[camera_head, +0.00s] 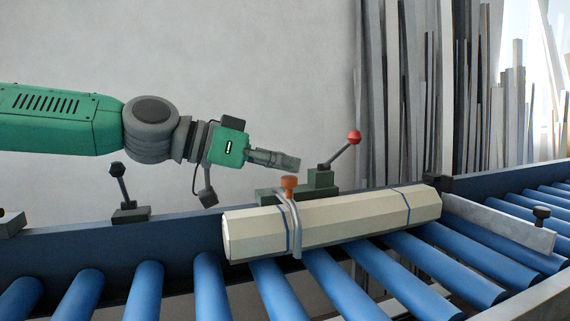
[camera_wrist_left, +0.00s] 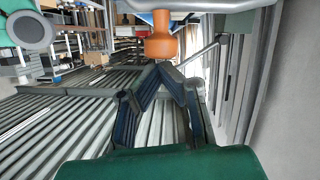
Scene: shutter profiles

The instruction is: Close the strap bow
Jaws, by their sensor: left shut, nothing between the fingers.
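The strap bow (camera_head: 296,225) is a light grey band with an orange knob (camera_head: 289,184) at its top. In the head view it lies across the cream bundle (camera_head: 350,217) near its left end and reaches down the front face. My left gripper (camera_head: 292,163) is shut and empty, just above and behind the orange knob, apart from it in the head view. In the left wrist view the orange knob (camera_wrist_left: 160,40) shows at the top, beyond my fingertips (camera_wrist_left: 160,72). The bow's far side is hidden. My right gripper is not in view.
The bundle rests on blue rollers (camera_head: 335,285) beside a dark blue rail (camera_head: 170,235). A red-knobbed lever (camera_head: 354,138) stands behind the bow. A black-knobbed lever (camera_head: 117,170) is on the rail at left. A grey bar (camera_head: 500,220) lies at right. The air above the bundle's right half is clear.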

